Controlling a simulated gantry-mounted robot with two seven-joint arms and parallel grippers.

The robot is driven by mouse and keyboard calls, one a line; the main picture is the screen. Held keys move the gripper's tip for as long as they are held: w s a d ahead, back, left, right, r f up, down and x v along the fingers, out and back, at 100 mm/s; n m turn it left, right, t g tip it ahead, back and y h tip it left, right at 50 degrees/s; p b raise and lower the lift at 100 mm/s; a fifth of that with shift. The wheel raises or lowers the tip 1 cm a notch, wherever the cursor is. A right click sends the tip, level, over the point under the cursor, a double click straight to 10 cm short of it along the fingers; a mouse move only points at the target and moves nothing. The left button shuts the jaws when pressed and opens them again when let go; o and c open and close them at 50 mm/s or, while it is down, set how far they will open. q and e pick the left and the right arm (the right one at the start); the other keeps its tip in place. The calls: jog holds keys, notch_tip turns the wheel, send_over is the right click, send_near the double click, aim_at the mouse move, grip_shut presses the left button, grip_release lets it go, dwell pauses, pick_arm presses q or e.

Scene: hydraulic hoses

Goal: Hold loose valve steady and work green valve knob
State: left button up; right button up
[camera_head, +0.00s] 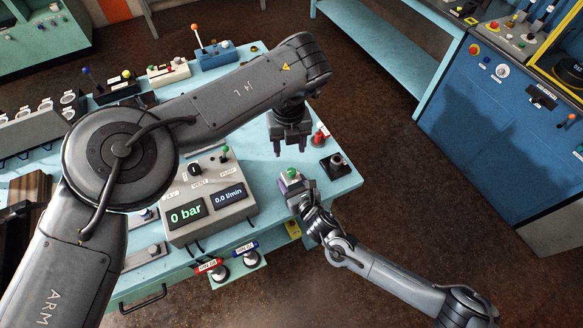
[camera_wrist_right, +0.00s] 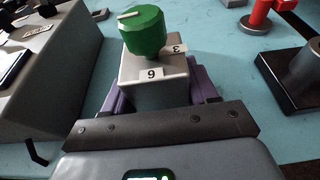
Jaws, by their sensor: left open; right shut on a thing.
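The loose valve is a small grey block (camera_wrist_right: 155,92) with number labels and a green knob (camera_wrist_right: 144,30) on top that carries a white mark. In the head view the green knob (camera_head: 292,173) shows at the table's right front part. My right gripper (camera_head: 289,184) is shut on the valve body; in the right wrist view its purple fingers flank the block, and the knob stands free above them. My left gripper (camera_head: 291,151) is open, pointing down, a little above and behind the knob in the head view, with nothing between its fingers.
A grey console (camera_head: 210,203) reading 0 bar stands left of the valve. A red fitting (camera_head: 320,137) and a black-based post (camera_head: 336,164) stand close on the right. Two hose connectors (camera_head: 219,272) sit at the front edge. Blue cabinets (camera_head: 500,140) stand at right.

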aim_at(291, 172)
pick_arm(q)
jog(key=f, duration=1.1)
jog(key=shift+d+f, duration=0.2)
jog(key=shift+d, duration=0.1)
grip_shut()
